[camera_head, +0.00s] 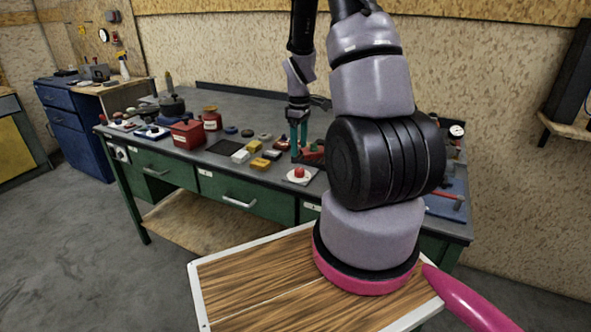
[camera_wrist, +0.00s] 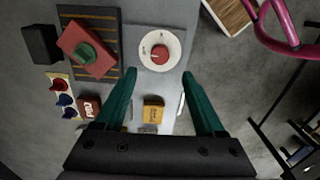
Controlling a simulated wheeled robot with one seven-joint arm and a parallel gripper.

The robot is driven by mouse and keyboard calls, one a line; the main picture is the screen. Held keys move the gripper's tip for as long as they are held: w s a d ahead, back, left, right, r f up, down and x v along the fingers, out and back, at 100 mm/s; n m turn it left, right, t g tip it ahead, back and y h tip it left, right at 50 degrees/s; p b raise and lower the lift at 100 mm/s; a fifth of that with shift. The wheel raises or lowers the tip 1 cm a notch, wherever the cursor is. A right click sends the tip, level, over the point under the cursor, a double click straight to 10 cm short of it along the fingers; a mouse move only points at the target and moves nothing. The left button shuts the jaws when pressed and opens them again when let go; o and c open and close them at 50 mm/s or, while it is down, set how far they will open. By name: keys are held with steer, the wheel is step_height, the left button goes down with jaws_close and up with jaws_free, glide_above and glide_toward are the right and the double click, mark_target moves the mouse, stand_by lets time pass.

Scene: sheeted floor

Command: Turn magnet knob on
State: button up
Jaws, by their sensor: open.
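A red round knob (camera_head: 299,172) sits on a white round dial plate near the front edge of the green workbench. In the wrist view the red knob (camera_wrist: 159,52) is at upper centre, on its white dial (camera_wrist: 146,44) with small dark marks. A red block (camera_wrist: 72,40) with a green knob (camera_wrist: 86,53) stands left of it on a dark striped plate. I cannot tell from labels which knob is the magnet's. My gripper (camera_wrist: 160,74) is open and empty, fingers pointing toward the dial, apart from it. In the head view my gripper (camera_head: 298,135) is above the bench, behind the dial.
A yellow box (camera_wrist: 153,109), a red box (camera_wrist: 88,106) and a panel with small coloured knobs (camera_wrist: 61,95) lie close by. A black block (camera_wrist: 40,44) is at far left. A red toolbox (camera_head: 187,134) stands farther left on the bench. Open floor lies before the bench.

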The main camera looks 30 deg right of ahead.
mark_target(299, 170)
step_height(299, 170, down, 9)
steer(key=shift+r, duration=0.1)
stand_by(0.3)
jaws_close()
